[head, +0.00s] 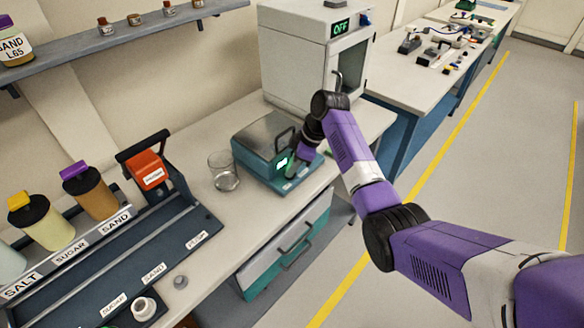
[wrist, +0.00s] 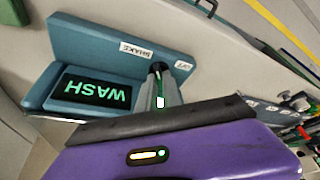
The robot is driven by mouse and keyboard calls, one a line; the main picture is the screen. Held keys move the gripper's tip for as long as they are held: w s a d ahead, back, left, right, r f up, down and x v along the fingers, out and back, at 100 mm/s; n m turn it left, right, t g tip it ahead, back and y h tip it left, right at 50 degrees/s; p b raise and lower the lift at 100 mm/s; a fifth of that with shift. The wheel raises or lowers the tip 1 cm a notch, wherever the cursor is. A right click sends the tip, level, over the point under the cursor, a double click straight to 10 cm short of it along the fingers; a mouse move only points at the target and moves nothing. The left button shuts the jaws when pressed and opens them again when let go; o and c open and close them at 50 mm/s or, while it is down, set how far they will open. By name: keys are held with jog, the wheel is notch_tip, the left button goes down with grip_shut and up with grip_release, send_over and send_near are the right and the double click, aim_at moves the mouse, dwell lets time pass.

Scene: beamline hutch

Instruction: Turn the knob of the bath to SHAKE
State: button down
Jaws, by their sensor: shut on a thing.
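The bath (head: 262,143) is a teal box with a grey lid and a handle on the bench. It also shows in the wrist view (wrist: 85,42), where its lit display (wrist: 92,91) reads WASH, upside down. A SHAKE label (wrist: 136,50) and an OFF label (wrist: 183,65) are on its panel. My gripper (wrist: 164,88) is shut on the small dark knob (wrist: 157,68) near these labels; the fingers hide much of the knob. In the head view my gripper (head: 300,165) is at the bath's front, right of the display, and the knob is hidden.
A glass beaker (head: 224,171) stands just left of the bath. A white oven (head: 305,60) with an OFF display stands behind it. A rack (head: 160,225) with labelled bottles and a red-handled part is at the left. Open floor lies to the right.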

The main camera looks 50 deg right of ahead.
jog(key=shift+w+a+r, duration=0.1)
dwell(0.3)
jog(key=c, duration=1.8)
grip_release()
jog(key=shift+o, duration=0.2)
jog(key=b+v, duration=0.1)
jog(key=v, duration=0.6)
jog(key=shift+s+r, duration=0.25)
jog(key=shift+r, duration=0.05)
